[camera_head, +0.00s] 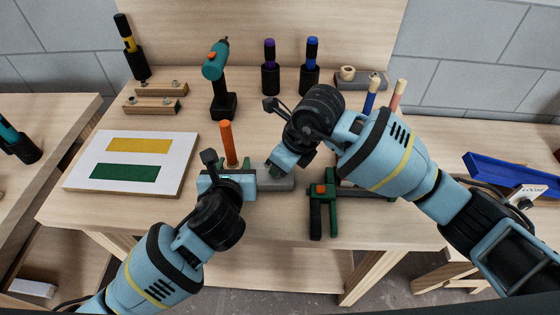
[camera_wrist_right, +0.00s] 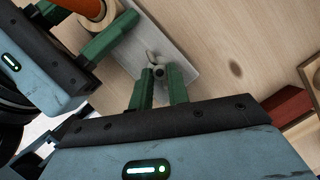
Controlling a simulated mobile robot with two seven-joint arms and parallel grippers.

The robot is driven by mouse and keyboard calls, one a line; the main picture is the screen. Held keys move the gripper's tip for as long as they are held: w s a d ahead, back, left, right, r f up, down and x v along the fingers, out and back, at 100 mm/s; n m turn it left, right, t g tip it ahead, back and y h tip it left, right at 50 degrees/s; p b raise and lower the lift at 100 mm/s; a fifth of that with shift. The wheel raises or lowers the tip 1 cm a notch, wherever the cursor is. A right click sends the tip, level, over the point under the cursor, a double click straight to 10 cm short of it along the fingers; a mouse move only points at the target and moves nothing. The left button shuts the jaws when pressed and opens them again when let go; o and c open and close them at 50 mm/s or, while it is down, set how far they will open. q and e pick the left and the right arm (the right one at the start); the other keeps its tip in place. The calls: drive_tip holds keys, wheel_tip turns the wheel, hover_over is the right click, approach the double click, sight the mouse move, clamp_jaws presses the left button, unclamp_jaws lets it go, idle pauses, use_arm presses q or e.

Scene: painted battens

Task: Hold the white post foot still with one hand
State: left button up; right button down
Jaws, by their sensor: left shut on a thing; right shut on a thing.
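The post foot (camera_head: 283,184) is a pale grey-white flat block near the front of the bench, partly hidden by my grippers. It also shows in the right wrist view (camera_wrist_right: 182,52). An orange post (camera_head: 228,142) stands upright at its left end, by a wooden ring (camera_wrist_right: 103,14). My left gripper (camera_head: 232,170) is shut at the foot's left part, beside the post; its fingertips are mostly hidden in the head view. My right gripper (camera_wrist_right: 159,74) is shut on a small metal screw (camera_wrist_right: 153,58) on top of the foot.
A board with yellow and green rectangles (camera_head: 182,175) lies left. A teal drill (camera_head: 216,68), purple and blue markers (camera_head: 270,78) and another grey foot (camera_head: 370,83) stand behind. A blue tray (camera_head: 510,174) is far right.

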drive_tip(key=m+t, duration=0.1)
drive_tip(key=m, duration=0.2)
drive_tip(key=shift+s+a+m+h, duration=0.1)
drive_tip(key=shift+m+h, duration=0.2)
drive_tip(key=shift+h, duration=0.1)
drive_tip(key=shift+a+m+t+h, duration=0.15)
drive_tip(key=shift+m+h, duration=0.15)
drive_tip(key=shift+m, duration=0.55)
drive_tip(key=shift+m+t+h, duration=0.15)
drive_tip(key=shift+m+h, duration=0.15)
drive_tip(key=shift+m, duration=0.55)
drive_tip(key=c, duration=1.3)
unclamp_jaws()
drive_tip(key=shift+c, duration=0.2)
drive_tip(key=shift+s, duration=0.1)
drive_tip(key=v, duration=1.2)
